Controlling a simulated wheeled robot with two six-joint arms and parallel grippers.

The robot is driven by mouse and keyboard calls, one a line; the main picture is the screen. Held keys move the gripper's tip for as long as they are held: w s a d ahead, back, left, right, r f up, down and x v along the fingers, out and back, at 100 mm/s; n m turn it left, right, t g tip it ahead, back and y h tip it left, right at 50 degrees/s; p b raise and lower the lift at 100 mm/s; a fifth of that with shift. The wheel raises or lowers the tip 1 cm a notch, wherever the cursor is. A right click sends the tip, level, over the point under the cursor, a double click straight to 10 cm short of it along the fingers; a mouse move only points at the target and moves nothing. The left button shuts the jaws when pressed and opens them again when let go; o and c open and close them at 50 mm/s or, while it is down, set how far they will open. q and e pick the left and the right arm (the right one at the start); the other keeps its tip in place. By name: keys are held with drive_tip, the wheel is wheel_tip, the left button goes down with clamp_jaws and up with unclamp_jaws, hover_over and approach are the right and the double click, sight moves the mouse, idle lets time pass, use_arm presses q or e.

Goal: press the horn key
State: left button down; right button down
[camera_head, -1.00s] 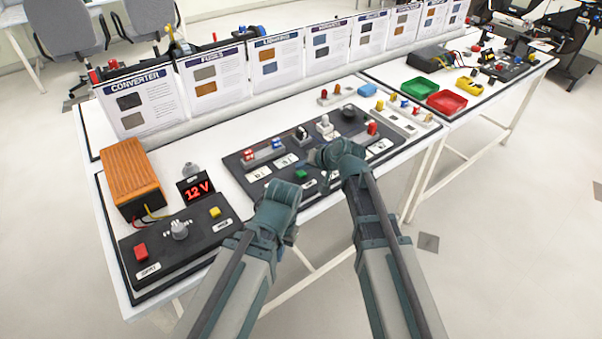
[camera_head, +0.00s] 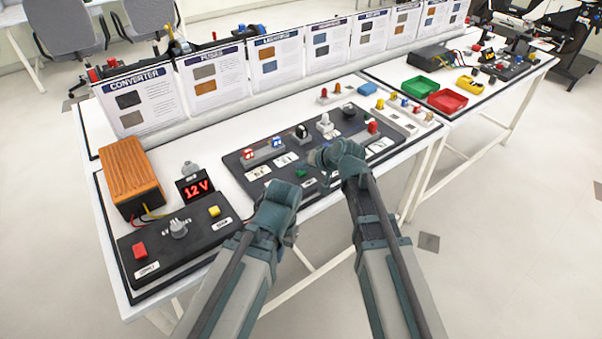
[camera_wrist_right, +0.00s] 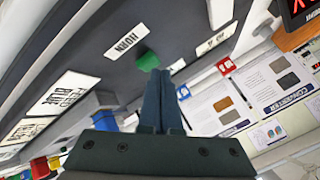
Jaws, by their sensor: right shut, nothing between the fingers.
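The horn key is a green button (camera_wrist_right: 148,62) beside the white HORN label (camera_wrist_right: 125,42) in the right wrist view. In the head view the green key (camera_head: 300,173) sits near the front edge of the dark control panel (camera_head: 232,161). My right gripper (camera_wrist_right: 160,74) is shut and empty, its fingertips close beside the green key; I cannot tell whether they touch it. In the head view my right gripper (camera_head: 314,158) hangs over the panel, just right of the key. My left gripper (camera_head: 288,222) is in front of the table edge, its fingers hidden.
Red, blue, white and black parts stand on the panel around the right gripper. A 12 V display (camera_head: 196,188), an orange converter (camera_head: 132,170) and a dark supply box (camera_head: 150,251) are at the left. Upright information cards (camera_head: 212,80) line the back. Green and red trays are at the right.

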sight(303, 174)
drive_tip(key=shift+f+b, duration=0.4)
drive_tip(key=shift+b, duration=0.05)
idle(0.6)
drive_tip(key=shift+r, duration=0.15)
idle(0.3)
drive_tip(key=shift+r+p, duration=0.7)
drive_tip(key=shift+p, duration=0.2)
wheel_tip(303, 174, up, 5)
drive_tip(key=p, duration=0.5)
drive_tip(key=shift+r, duration=0.1)
idle(0.3)
